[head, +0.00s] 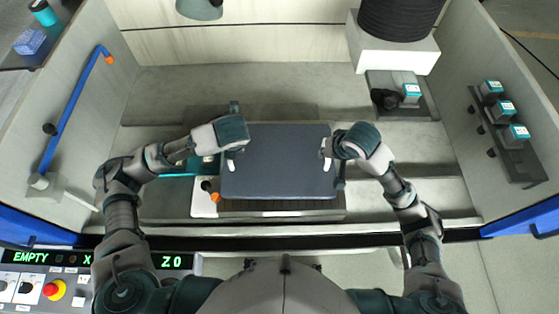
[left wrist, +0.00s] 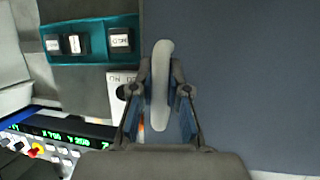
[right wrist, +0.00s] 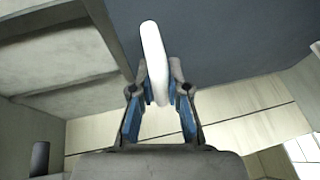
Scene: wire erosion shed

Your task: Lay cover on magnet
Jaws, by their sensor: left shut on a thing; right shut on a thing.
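The cover (head: 277,165) is a flat dark blue-grey panel with a pale handle at each side. My left gripper (head: 231,158) is shut on its left handle (left wrist: 161,85), and my right gripper (head: 329,153) is shut on its right handle (right wrist: 154,62). The cover looks roughly level over the magnet (head: 285,213). Only a grey front edge of what looks like the magnet shows below the cover; the rest is hidden. I cannot tell whether the cover touches it.
A white switch plate (head: 203,206) with an orange-tipped lever sits at the front left. A teal tray (left wrist: 95,40) with labelled blocks lies left of the cover. A dark rack with several teal-labelled blocks (head: 503,110) is on the right wall. A blue pipe (head: 72,115) runs along the left wall.

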